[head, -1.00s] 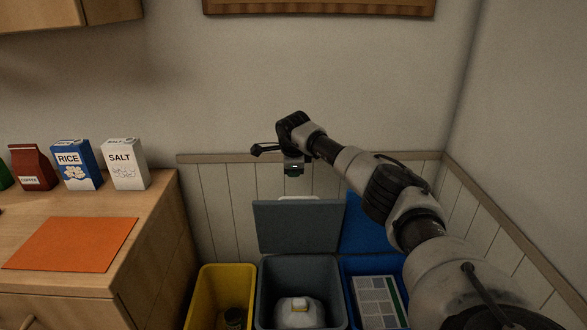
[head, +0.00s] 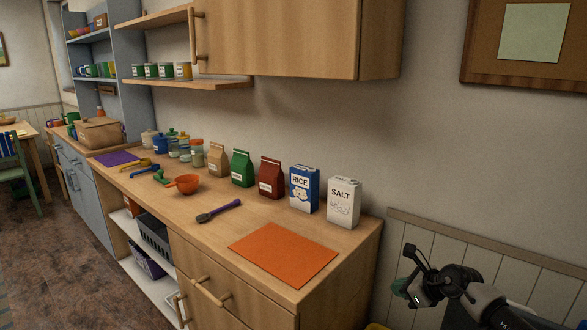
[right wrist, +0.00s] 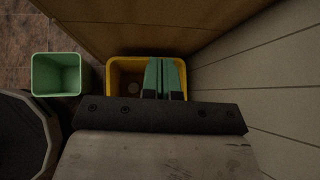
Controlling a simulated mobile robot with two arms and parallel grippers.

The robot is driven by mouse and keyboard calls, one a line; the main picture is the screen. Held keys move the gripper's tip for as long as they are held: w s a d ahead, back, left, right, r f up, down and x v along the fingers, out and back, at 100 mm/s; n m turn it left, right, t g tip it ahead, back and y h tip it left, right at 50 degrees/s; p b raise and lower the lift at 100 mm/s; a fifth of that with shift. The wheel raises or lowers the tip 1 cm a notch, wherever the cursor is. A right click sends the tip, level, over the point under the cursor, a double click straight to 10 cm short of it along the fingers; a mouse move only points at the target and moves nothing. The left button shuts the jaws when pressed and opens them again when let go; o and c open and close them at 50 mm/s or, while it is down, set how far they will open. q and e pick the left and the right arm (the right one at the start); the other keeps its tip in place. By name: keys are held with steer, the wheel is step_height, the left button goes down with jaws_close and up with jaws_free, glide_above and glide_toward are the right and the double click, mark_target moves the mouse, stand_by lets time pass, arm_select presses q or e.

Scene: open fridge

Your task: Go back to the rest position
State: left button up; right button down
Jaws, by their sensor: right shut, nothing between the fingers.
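My right gripper (head: 404,289) shows at the lower right of the head view, beside the right end of the wooden counter and apart from it. In the right wrist view its green fingers (right wrist: 164,78) are together with nothing between them, seen above the yellow bin (right wrist: 115,67). My left gripper is not in view.
The wooden counter (head: 205,235) holds an orange mat (head: 283,253), a salt box (head: 343,202), a rice box (head: 304,188) and other kitchen goods. A wall cabinet (head: 290,35) hangs above. A green bin (right wrist: 57,74) stands left of the yellow bin. Dark floor lies left (head: 60,270).

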steer(key=s+a+r+m+t+y, duration=0.2)
steer(key=s+a+m+t, duration=0.2)
steer(key=a+m, duration=0.3)
steer(key=s+a+r+m+t+y, duration=0.1)
steer(key=s+a+m+t, duration=0.3)
steer(key=a+m, duration=0.25)
steer(key=s+d+f+m+g+h, duration=0.2)
steer(key=s+d+f+m+h, duration=0.2)
steer(key=s+m+h, duration=0.55)
steer(key=s+d+f+m+g+h, duration=0.2)
steer(key=s+d+f+m, duration=0.35)
steer(key=m, duration=0.85)
steer(key=s+a+f+m+g+y, duration=0.1)
steer(key=s+m+g, duration=0.25)
steer(key=s, duration=0.65)
steer(key=s+a+f+m+g+y, duration=0.1)
steer(key=s+f+m+g, duration=0.3)
steer(key=s, duration=0.6)
step_height(320, 180, down, 18)
steer(key=s+n+g+p, duration=0.1)
steer(key=g+p, duration=0.1)
steer(key=p, duration=0.3)
steer(key=s+d+f+g+p, duration=0.1)
steer(key=s+f+p, duration=0.3)
steer(key=s+f, duration=0.8)
steer(key=s+d, duration=0.1)
steer(key=s, duration=0.3)
steer(key=shift+s+d+f, duration=0.3)
steer(key=shift+d+f, duration=0.05)
steer(key=shift+f, duration=0.05)
